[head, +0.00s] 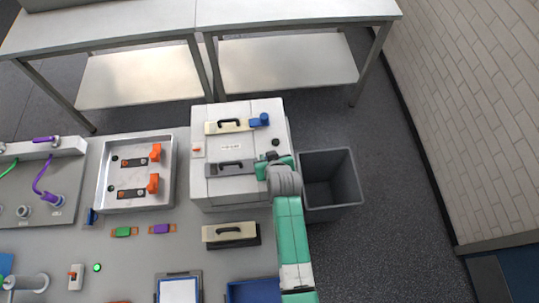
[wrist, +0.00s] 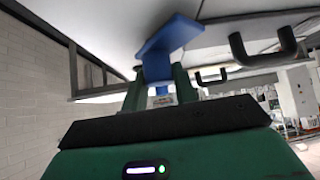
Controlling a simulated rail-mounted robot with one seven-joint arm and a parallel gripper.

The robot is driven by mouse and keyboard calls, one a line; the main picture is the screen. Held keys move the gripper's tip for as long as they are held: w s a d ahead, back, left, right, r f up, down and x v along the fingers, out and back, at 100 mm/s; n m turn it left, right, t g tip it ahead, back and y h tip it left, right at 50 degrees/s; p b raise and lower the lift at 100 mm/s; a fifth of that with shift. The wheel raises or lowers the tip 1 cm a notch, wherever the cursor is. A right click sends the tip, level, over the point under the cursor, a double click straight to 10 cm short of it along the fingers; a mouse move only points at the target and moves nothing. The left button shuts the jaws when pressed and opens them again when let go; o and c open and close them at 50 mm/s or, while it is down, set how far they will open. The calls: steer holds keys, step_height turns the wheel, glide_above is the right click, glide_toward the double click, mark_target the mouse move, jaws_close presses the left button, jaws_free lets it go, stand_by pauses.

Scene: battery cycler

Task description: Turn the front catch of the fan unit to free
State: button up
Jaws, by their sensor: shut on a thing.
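The white cycler cabinet (head: 205,125) stands on the bench in the head view. A cream unit with a black handle and a blue catch (head: 260,120) lies at the back of its top. A grey unit (head: 212,170) with a dark handle lies at the front. My gripper (head: 273,168) is at the right end of the grey unit and hides the front catch there. In the wrist view, a blue catch (wrist: 172,38) stands between the two green fingers of my gripper (wrist: 160,80), which is shut on it. A dark handle (wrist: 265,45) is beside it.
A grey open bin (head: 350,190) stands right of the cabinet, close to my arm. A spare cream unit (head: 222,232) lies on the bench in front. A white tray (head: 110,160) with orange-handled parts is at the left. A small dark knob (head: 275,142) is near my gripper.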

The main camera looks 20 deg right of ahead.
steer(key=n+y+b, duration=0.2)
steer(key=n+b, duration=0.1)
steer(key=shift+d+f+n+y, duration=0.1)
steer(key=shift+f+n+y, duration=0.1)
steer(key=shift+n+y, duration=0.15)
steer(key=n+y+b, duration=0.3)
steer(key=b, duration=0.1)
steer(key=shift+r+n+g, duration=0.1)
steer(key=shift+n+g, duration=0.25)
steer(key=shift+g, duration=0.05)
steer(key=o, duration=1)
steer(key=shift+r, duration=0.1)
steer(key=v, duration=0.7)
steer(key=shift+s+d+r, duration=0.15)
steer(key=shift+s+r, duration=0.05)
steer(key=shift+s, duration=0.05)
